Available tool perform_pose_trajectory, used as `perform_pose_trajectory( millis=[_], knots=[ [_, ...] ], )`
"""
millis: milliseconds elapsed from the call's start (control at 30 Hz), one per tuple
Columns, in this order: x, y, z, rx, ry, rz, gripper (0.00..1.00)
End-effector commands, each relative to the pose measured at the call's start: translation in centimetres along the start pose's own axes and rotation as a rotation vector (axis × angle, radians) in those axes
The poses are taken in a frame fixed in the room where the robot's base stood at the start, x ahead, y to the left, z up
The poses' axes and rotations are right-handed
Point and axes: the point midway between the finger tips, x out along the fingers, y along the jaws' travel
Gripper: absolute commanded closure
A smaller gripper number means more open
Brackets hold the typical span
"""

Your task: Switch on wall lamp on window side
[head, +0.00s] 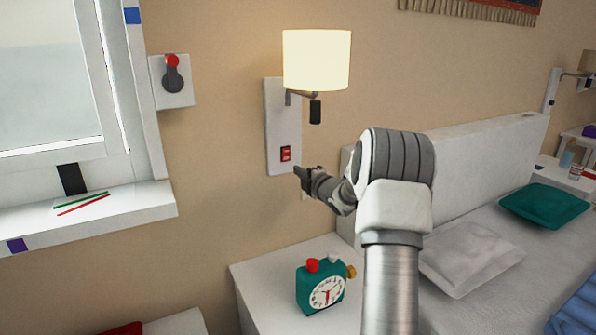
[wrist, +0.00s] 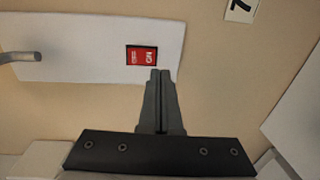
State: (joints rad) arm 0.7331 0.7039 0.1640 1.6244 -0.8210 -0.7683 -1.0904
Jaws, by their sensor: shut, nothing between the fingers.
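The wall lamp (head: 316,62) near the window has a glowing cream shade and is mounted on a white wall plate (head: 281,110). A red rocker switch (head: 286,154) sits low on that plate. In the wrist view the switch (wrist: 141,54) shows white lettering on red. My gripper (head: 300,177) is shut and empty, just below and right of the switch in the head view. In the wrist view its fingertips (wrist: 160,72) lie close beside the switch; whether they touch it I cannot tell.
A white bedside table (head: 262,284) with a green alarm clock (head: 321,287) stands below. The bed headboard (head: 470,150) is at right. A window (head: 50,80) and a red-and-black wall knob (head: 172,75) are at left. Another lamp (head: 587,62) is at far right.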

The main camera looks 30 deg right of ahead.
Motion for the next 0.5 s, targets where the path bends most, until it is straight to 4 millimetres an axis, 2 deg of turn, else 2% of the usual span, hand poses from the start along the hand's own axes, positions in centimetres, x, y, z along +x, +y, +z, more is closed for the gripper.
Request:
perform_pose_trajectory(
  millis=[100, 300, 500],
  knots=[
    [-2.3, -0.3, -0.1, 0.0, 0.0, -0.001, 1.0],
    [-5.7, -1.1, 0.0, 0.001, -0.001, -0.001, 1.0],
    [-7.6, -1.5, -0.1, 0.0, 0.001, 0.001, 1.0]
  ],
)
